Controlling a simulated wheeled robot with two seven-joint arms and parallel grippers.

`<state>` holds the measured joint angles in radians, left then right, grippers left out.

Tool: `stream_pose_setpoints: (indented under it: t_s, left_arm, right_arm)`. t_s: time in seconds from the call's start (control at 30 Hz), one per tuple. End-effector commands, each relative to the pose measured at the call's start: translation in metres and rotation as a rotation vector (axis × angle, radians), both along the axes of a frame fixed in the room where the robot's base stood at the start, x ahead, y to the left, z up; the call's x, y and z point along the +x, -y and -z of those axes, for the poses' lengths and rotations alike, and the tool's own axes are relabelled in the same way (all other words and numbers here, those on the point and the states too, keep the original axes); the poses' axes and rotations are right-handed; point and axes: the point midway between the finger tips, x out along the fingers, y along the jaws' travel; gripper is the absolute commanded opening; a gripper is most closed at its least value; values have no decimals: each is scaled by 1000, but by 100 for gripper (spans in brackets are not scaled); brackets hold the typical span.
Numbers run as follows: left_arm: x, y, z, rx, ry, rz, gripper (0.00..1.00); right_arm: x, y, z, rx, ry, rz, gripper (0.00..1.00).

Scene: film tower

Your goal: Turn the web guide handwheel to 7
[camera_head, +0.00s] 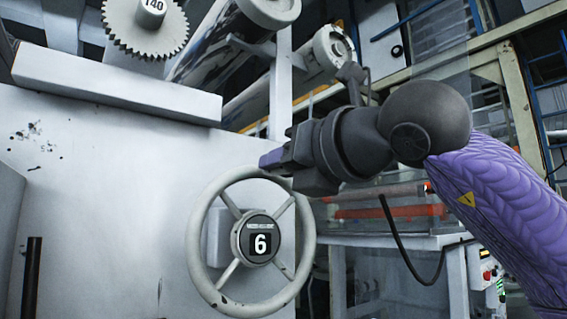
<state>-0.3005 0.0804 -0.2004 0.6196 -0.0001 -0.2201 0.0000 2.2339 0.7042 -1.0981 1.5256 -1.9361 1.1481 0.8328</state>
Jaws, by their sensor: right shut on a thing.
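The web guide handwheel (204,282) is a worn off-white ring with several spokes, mounted on the white machine panel. Its dark hub display (260,241) shows the number 6. My right gripper (273,163) reaches in from the right and is shut at the top of the handwheel rim, on the rim. The gripper body hides the upper right stretch of the rim, and the exact finger contact is partly hidden. My left gripper is not in view.
Large rollers (215,45) run at the upper middle. A dark upright bar (32,275) stands at the lower left. A machine frame with red bars (395,211) is behind my right arm.

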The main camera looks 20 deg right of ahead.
Motion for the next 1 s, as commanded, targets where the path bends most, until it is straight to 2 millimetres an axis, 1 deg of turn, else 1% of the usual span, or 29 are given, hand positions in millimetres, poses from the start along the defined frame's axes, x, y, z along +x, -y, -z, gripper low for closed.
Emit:
stream_pose_setpoints:
  t_s: [0.27, 0.47, 0.77, 1.0]
  left_arm:
    - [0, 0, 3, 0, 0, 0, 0]
    - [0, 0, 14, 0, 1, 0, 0]
    - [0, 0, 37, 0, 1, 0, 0]
    - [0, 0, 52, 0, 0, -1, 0]
  right_arm:
    - [1, 2, 1, 25, -9, 0, 0]
    - [4, 10, 4, 119, -44, -1, 0]
    - [12, 31, 11, 370, -134, -1, 0]
    - [18, 48, 20, 580, -211, 0, 0]
